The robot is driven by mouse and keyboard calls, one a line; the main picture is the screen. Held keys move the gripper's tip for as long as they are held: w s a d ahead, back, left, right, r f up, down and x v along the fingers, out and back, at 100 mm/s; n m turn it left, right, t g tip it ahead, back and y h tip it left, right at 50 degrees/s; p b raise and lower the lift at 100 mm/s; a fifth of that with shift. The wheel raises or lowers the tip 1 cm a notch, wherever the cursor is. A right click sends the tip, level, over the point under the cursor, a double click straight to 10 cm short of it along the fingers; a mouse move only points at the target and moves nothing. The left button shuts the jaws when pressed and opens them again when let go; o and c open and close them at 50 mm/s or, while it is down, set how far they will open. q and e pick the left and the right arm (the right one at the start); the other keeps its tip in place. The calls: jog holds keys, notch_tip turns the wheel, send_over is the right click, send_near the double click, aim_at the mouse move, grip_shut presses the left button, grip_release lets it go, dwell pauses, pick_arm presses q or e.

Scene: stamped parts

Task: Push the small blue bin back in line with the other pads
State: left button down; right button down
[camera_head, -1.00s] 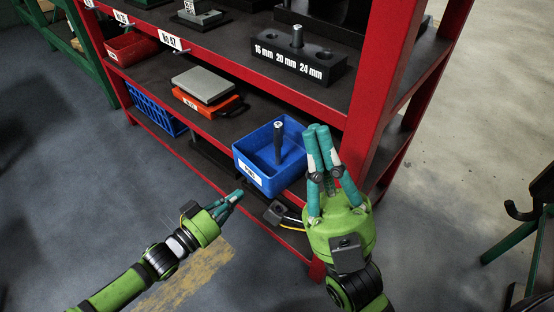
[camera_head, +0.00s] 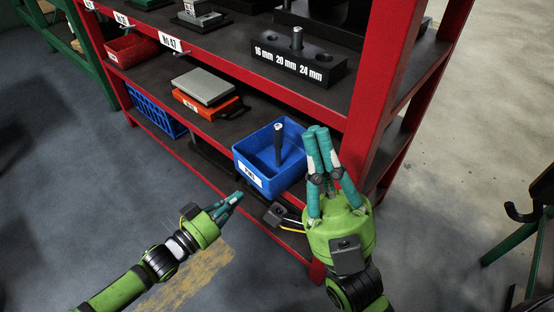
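The small blue bin (camera_head: 253,179) sits on the middle shelf at its right end, with its labelled front jutting out past the shelf's front edge. A dark tool with a round, light-topped handle (camera_head: 279,140) stands up inside it. My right gripper (camera_head: 318,129) is at the bin's right side, fingers pointing up in the picture with their tips together and nothing seen between them. I cannot tell whether it touches the bin. My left gripper (camera_head: 239,194) is low in front of the bin's front left corner, apart from it, fingers close together and empty.
A red shelf post (camera_head: 372,100) stands right of the bin. A black holder (camera_head: 300,62) stands on the shelf above. A blue crate (camera_head: 152,112) is below.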

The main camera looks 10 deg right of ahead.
aim_at(253, 184)
pick_arm(q)
jog(key=shift+w+d, duration=0.15)
dwell(0.3)
jog(key=shift+b+x, duration=0.35)
jog(key=shift+x, duration=0.5)
jog(key=shift+d, duration=0.1)
jog(key=shift+b+x, duration=0.35)
jog(key=shift+x, duration=0.55)
jog(key=shift+w+d, duration=0.1)
jog(key=shift+b+x, duration=0.4)
jog(key=shift+x, duration=0.45)
jog(key=shift+w+d, duration=0.1)
jog(key=shift+d, duration=0.05)
jog(key=shift+b+x, duration=0.5)
jog(key=shift+x, duration=0.35)
